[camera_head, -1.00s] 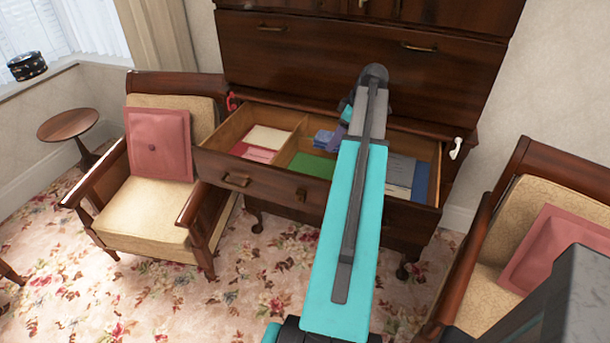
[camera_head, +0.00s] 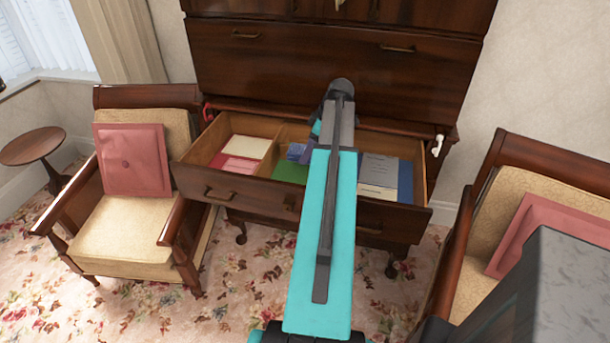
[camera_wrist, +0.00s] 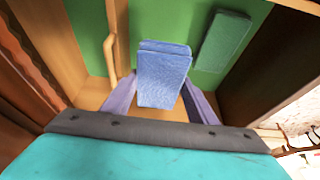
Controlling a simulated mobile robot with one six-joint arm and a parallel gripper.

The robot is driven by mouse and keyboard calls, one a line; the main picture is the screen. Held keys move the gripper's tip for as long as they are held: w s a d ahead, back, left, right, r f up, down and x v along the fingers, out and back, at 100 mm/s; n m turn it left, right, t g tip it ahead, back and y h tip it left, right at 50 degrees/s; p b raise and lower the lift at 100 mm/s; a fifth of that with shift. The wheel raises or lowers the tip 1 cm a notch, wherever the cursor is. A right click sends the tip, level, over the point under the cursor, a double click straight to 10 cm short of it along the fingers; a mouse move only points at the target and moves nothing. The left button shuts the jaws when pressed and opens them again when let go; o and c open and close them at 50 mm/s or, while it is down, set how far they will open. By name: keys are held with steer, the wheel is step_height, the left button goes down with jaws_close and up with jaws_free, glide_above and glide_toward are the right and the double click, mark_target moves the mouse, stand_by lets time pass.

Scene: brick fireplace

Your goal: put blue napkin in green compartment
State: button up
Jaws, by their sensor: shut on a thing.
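The blue napkin (camera_wrist: 162,75) is a folded cloth in the middle of the wrist view. My gripper (camera_wrist: 160,98) is shut on it, with a lavender finger on each side. The napkin is over the green compartment (camera_wrist: 88,30), whose green floor shows around it; I cannot tell whether it touches the floor. In the head view the green compartment (camera_head: 290,168) is the middle section of the open drawer (camera_head: 237,189), and my arm hides part of it.
A folded green cloth (camera_wrist: 224,38) lies on the green floor. The left compartment holds red and cream items (camera_head: 242,150); the right one holds grey and blue items (camera_head: 385,172). Armchairs with pink cushions (camera_head: 132,160) flank the drawer.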

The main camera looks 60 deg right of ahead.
mark_target(308, 162)
steer(key=shift+f+p, duration=0.6)
steer(key=shift+f, duration=1.95)
steer(key=shift+f+p, duration=0.55)
steer(key=shift+f, duration=1.35)
steer(key=shift+f, duration=0.1)
steer(key=o, duration=1)
steer(key=shift+r, duration=0.2)
steer(key=shift+b+v, duration=1.75)
steer(key=shift+v, duration=4.2)
steer(key=shift+r, duration=0.1)
